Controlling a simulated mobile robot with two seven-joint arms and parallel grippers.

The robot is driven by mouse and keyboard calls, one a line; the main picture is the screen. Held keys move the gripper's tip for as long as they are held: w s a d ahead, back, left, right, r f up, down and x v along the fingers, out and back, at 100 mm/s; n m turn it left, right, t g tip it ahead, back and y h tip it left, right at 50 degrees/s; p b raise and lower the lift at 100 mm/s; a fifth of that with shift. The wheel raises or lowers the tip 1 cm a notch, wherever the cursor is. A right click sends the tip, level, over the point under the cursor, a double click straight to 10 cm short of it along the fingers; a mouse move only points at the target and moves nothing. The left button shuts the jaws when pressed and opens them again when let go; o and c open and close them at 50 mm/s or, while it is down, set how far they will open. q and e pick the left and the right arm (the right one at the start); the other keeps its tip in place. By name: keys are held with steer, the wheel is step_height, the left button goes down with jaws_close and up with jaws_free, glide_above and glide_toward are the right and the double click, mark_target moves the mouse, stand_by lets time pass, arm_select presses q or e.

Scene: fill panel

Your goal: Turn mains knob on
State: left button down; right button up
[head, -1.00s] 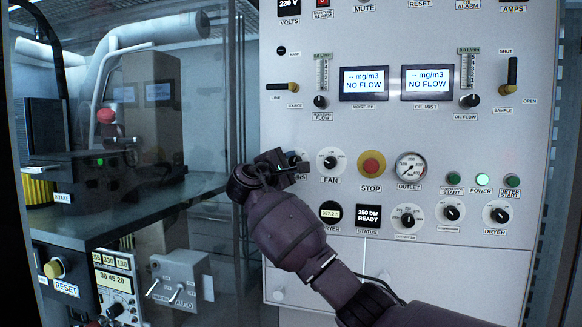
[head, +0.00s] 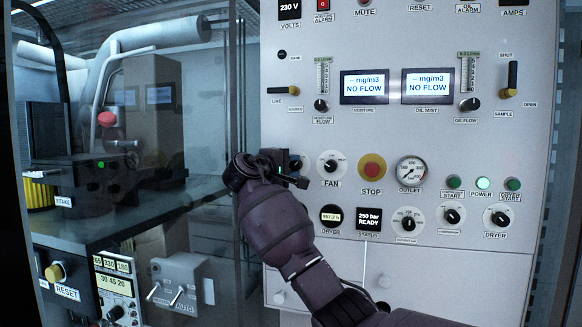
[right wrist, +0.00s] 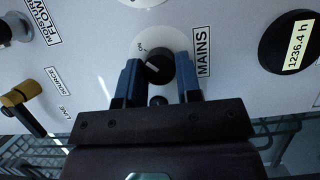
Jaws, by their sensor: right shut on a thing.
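The mains knob (right wrist: 158,68) is black with a pale pointer line, on a white round plate beside the MAINS label (right wrist: 202,51) in the right wrist view. My right gripper (right wrist: 160,82) has a blue-padded finger on each side of the knob and is shut on it. In the head view my right gripper (head: 288,166) is at the panel, left of the FAN knob (head: 331,166), and hides most of the mains knob and its label. My left gripper is not in view.
The pale control panel (head: 440,130) holds a red STOP button (head: 371,169), an outlet gauge (head: 410,170) and several knobs and switches. Two displays (head: 378,86) read NO FLOW. A glass-fronted cabinet with a dark shelf (head: 130,215) stands to the left.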

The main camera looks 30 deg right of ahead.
steer(key=shift+f, duration=0.1)
steer(key=o, duration=0.9)
steer(key=shift+o, duration=0.2)
